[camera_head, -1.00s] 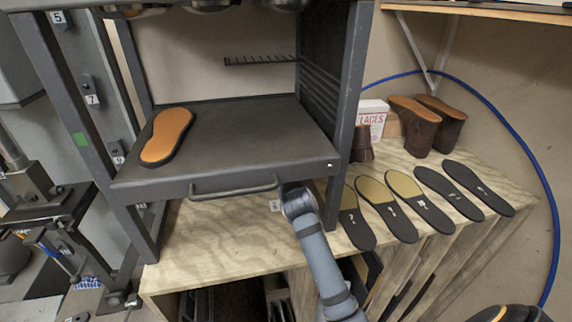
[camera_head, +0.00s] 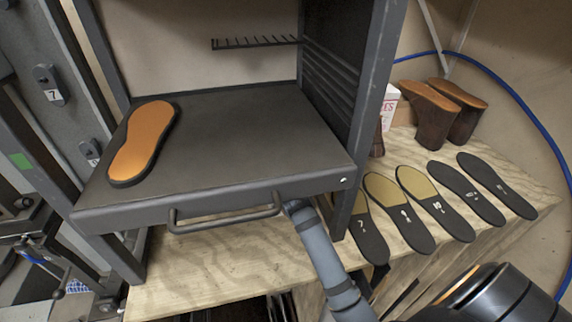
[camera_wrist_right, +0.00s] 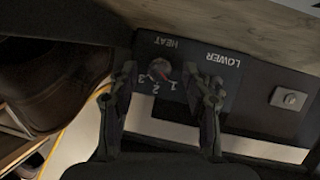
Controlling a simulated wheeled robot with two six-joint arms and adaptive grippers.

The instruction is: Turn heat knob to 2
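The heat knob (camera_wrist_right: 159,69) is a small round knob with a reddish mark, on a dark panel (camera_wrist_right: 250,97) in the right wrist view. The word HEAT and the digits 1, 2 and 3 around it appear upside down. Which digit it points at is not clear to me. My right gripper (camera_wrist_right: 161,78) is open, one finger on each side of the knob; contact with it cannot be made out. In the head view my right arm reaches under the machine's tray (camera_head: 110,214), which hides the gripper and panel. My left gripper is not in view.
The panel also carries a LOWER label and a separate metal control (camera_wrist_right: 289,98) at right. An orange-topped sole (camera_head: 143,140) lies on the tray, above its handle (camera_head: 225,222). Several insoles (camera_head: 447,210) and brown boots (camera_head: 430,108) occupy the bench at right.

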